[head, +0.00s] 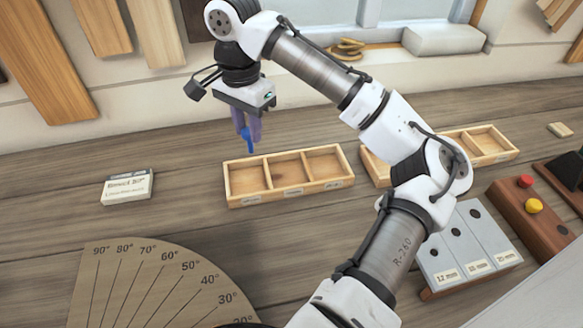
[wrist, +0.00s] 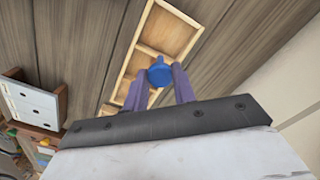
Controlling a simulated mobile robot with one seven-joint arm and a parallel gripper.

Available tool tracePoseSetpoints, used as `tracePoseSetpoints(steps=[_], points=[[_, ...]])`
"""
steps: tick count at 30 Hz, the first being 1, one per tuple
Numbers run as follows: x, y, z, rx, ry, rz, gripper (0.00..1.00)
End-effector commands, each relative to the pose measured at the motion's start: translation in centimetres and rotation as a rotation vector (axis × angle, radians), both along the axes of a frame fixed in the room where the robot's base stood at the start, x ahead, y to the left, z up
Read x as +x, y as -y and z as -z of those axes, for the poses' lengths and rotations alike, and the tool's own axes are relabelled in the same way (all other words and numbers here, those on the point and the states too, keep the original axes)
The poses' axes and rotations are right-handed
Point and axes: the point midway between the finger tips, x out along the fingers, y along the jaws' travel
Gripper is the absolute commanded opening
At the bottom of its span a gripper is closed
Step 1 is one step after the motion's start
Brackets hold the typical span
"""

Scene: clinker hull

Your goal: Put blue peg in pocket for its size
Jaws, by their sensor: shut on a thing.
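My gripper (head: 247,133) has purple fingers, shut on the blue peg (head: 249,146), in the upper left of the head view. The peg hangs below the fingertips, above the back left of the near wooden tray (head: 289,194). That tray has three empty pockets in a row, with small labels on its front edge too small to read. In the wrist view the round blue end of the peg (wrist: 160,73) shows between the fingers (wrist: 158,90), in front of the tray (wrist: 133,45). The peg's height above the tray is hard to tell.
A second wooden tray (head: 513,154) is partly behind my arm. A grey gauge block (head: 484,240) with holes and size labels stands at right, beside a wooden block (head: 510,200) with red and yellow pegs. A white labelled box (head: 127,187) lies left; bench between is clear.

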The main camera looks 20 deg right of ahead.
Motion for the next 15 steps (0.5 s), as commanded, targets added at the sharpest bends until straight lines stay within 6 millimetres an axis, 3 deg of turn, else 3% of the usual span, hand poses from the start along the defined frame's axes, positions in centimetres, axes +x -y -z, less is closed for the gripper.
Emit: tracePoseSetpoints(steps=[15], points=[[0.0,0.0,5.0,-0.001,0.000,-0.001,0.05]])
